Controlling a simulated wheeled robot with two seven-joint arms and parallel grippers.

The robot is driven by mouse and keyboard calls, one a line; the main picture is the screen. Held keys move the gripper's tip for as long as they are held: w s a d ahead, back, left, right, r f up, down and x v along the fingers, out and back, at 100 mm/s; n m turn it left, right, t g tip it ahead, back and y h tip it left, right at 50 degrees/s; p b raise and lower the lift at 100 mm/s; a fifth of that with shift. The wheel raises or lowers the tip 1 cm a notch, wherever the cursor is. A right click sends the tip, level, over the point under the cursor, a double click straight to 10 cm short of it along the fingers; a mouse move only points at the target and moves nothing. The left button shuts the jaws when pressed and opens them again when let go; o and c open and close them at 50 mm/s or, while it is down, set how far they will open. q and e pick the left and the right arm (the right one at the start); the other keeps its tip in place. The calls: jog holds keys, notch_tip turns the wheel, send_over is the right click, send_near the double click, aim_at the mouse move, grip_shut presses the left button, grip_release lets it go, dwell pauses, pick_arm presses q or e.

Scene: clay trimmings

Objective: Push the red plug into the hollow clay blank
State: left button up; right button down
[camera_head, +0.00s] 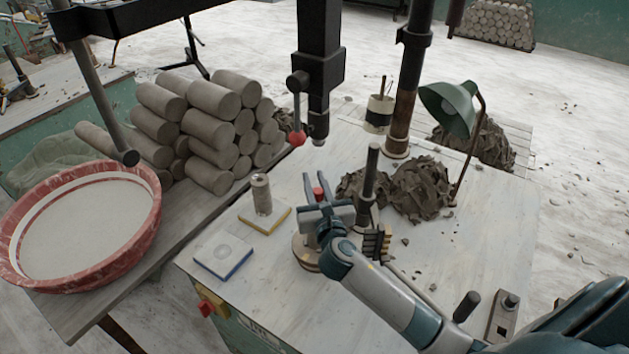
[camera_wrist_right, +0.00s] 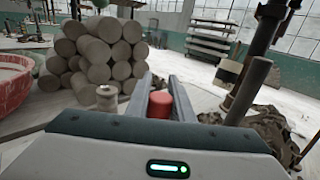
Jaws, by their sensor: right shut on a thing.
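The red plug (camera_head: 318,193) is between the two fingers of my right gripper (camera_head: 320,180), which is shut on it. In the right wrist view the red plug (camera_wrist_right: 160,105) sits between the fingers, its lower part hidden by the gripper body. The hollow clay blank (camera_head: 261,194) looks like a small grey upright cylinder on a yellow-edged board (camera_head: 277,218), left of my right gripper and apart from it. It also shows in the right wrist view as a pale cylinder (camera_wrist_right: 107,98). Its opening is too small to make out. My left gripper is not in view.
A black press column with a red-knobbed lever (camera_head: 297,137) hangs above the table. A blue-edged board (camera_head: 223,256) lies at front left. Clay trimmings (camera_head: 420,188), a dark post (camera_head: 369,185) and a green lamp (camera_head: 450,105) stand right and behind. Stacked clay cylinders (camera_head: 212,177) are at left.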

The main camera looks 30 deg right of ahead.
jog(key=shift+f+b, duration=0.9)
jog(key=shift+f, duration=0.6)
jog(key=c, duration=1.5)
grip_release()
jog(key=shift+s, duration=0.15)
jog(key=b, duration=0.5)
send_near(315, 191)
jog(key=shift+s+f, duration=1.7)
jog(key=shift+f, duration=0.2)
jog(key=shift+s+f, duration=0.1)
